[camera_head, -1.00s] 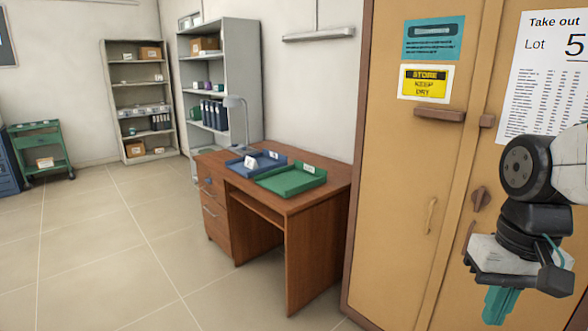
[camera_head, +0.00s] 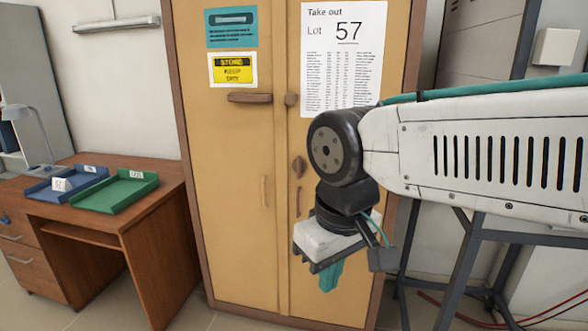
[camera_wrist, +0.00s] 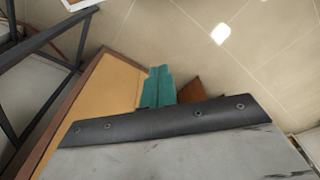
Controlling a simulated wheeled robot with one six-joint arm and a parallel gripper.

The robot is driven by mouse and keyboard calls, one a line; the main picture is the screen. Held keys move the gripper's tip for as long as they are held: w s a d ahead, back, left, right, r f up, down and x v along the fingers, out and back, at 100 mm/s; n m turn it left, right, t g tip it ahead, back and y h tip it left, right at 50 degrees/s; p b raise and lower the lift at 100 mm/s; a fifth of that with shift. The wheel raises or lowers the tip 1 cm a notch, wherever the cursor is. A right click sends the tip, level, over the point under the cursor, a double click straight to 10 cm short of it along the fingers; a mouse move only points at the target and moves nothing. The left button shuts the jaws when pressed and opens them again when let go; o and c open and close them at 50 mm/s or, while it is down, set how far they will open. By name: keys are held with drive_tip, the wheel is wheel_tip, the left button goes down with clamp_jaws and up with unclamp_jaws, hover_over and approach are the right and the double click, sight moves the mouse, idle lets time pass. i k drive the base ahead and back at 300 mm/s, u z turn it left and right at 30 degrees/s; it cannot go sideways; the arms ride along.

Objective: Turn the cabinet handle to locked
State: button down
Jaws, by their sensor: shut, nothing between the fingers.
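The cabinet (camera_head: 232,225) is tan with two doors and a brown frame, standing upright in the middle of the head view. A brown bar handle (camera_head: 250,98) lies level on its left door, with a small brown block (camera_head: 291,100) beside it on the right door. A dark diamond-shaped knob (camera_head: 298,167) sits lower on the right door. Both doors look closed. My gripper (camera_head: 331,275) has teal fingers, points down and is shut and empty, in front of the right door and below the knob. It also shows in the wrist view (camera_wrist: 157,87), apart from the cabinet.
A wooden desk (camera_head: 120,232) with a blue tray (camera_head: 66,186) and a green tray (camera_head: 115,192) stands left of the cabinet. A dark metal frame (camera_head: 465,265) stands at the right, with red cables on the floor. Bare tiled floor shows in the wrist view.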

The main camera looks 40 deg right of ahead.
sight(300, 165)
drive_tip(key=z, duration=0.05)
drive_tip(key=k, duration=0.5)
drive_tip(key=u, duration=1.1)
drive_tip(key=i, duration=0.9)
drive_tip(key=z, duration=2.05)
